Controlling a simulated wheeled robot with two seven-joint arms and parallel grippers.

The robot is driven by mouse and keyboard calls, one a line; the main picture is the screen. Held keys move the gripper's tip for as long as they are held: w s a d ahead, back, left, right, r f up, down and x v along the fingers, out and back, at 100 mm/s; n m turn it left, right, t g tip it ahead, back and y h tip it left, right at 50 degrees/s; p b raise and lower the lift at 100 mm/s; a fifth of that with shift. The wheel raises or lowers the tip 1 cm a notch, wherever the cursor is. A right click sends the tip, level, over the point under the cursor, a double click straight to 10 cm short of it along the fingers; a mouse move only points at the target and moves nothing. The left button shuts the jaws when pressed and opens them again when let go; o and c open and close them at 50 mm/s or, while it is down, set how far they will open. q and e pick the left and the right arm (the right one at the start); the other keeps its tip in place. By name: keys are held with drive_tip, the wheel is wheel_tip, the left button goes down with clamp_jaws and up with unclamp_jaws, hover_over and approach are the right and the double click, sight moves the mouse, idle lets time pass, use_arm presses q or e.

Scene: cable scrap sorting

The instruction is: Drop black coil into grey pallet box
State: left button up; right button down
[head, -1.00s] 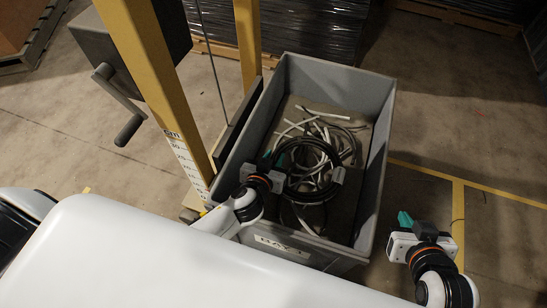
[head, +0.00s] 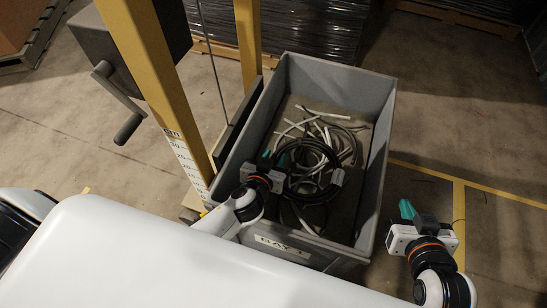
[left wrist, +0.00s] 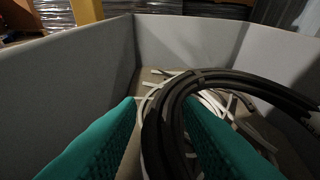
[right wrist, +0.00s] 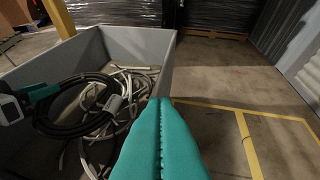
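The black coil (head: 291,184) is a loop of thick cable with a light grey band. It is inside the grey pallet box (head: 381,150), over the scrap; whether it touches the scrap is unclear. My left gripper (head: 275,156) is inside the box at the coil's left side. In the left wrist view, its teal fingers (left wrist: 161,104) are spread, with the coil (left wrist: 175,112) passing between them and a gap beside the left finger. The coil also shows in the right wrist view (right wrist: 58,130). My right gripper (head: 406,210) is outside the box, its fingers (right wrist: 161,104) together and empty.
Pale and grey cable scraps (head: 316,124) lie on the box floor. A yellow lifting frame (head: 160,90) with a crank stands left of the box. Wrapped dark pallets (head: 310,25) stand behind. The floor right of the box is clear, with yellow lines.

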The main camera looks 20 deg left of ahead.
use_arm(q)
drive_tip(key=shift+o, duration=1.3)
drive_tip(key=shift+s+f, duration=0.2)
drive_tip(key=shift+f, duration=0.25)
drive_tip(key=shift+r, duration=0.15)
drive_tip(key=shift+s+d+r+p, duration=0.1)
drive_tip(key=shift+s+r+p, duration=0.3)
drive_tip(key=shift+r+p, duration=0.35)
drive_tip(key=p+v, duration=0.1)
drive_tip(key=v, duration=1)
drive_tip(key=shift+r, duration=0.15)
use_arm(e)
drive_tip(key=s+d+f+g+h, duration=0.1)
drive_tip(key=s+d+f+g, duration=0.1)
drive_tip(key=s, duration=0.3)
drive_tip(key=s+d+f+g, duration=0.1)
drive_tip(key=s+f+g, duration=0.2)
drive_tip(key=s+g, duration=0.2)
drive_tip(key=shift+d+f+h, duration=0.25)
drive_tip(key=shift+d+h, duration=0.1)
drive_tip(key=shift+h, duration=0.05)
use_arm(q)
drive_tip(key=shift+w, duration=0.1)
